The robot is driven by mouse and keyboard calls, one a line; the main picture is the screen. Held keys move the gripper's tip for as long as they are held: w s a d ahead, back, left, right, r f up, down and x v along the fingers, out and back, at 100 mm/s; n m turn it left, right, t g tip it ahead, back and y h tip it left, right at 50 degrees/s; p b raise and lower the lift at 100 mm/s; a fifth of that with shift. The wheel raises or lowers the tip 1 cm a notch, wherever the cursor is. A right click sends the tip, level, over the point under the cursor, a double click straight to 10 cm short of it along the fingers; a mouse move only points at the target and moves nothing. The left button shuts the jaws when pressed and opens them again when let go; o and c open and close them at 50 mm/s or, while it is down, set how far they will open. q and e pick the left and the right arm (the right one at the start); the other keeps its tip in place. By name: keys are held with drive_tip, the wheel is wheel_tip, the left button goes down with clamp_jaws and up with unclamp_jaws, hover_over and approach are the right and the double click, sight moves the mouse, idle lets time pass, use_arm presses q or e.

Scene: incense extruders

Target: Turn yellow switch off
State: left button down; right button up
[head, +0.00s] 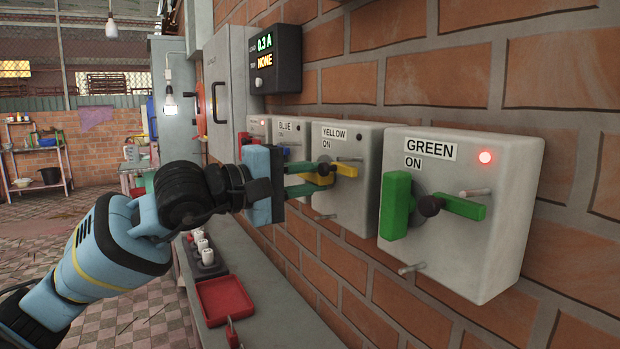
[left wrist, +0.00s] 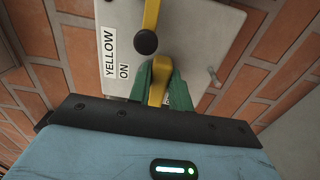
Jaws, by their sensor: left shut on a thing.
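The yellow switch is a grey wall box (head: 345,205) labelled YELLOW and ON. Its yellow handle (head: 347,170) turns on a dark hub and also shows in the left wrist view (left wrist: 152,14), with the hub (left wrist: 145,42) at its middle. My left gripper (head: 318,180) reaches it from the left. Its green fingers, seen in the left wrist view (left wrist: 160,84), are shut around the grip end of the yellow handle. The fingers partly hide that end. My right gripper is not in view.
The green switch box (head: 468,205), with a lit red lamp, stands close on the right. The blue switch box (head: 289,126) is behind on the left. A display (head: 275,58) reading 0.3 A and NONE hangs above. A red tray (head: 226,299) sits on the ledge below.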

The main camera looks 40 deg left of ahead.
use_arm(q)
drive_tip(key=c, duration=1.3)
unclamp_jaws()
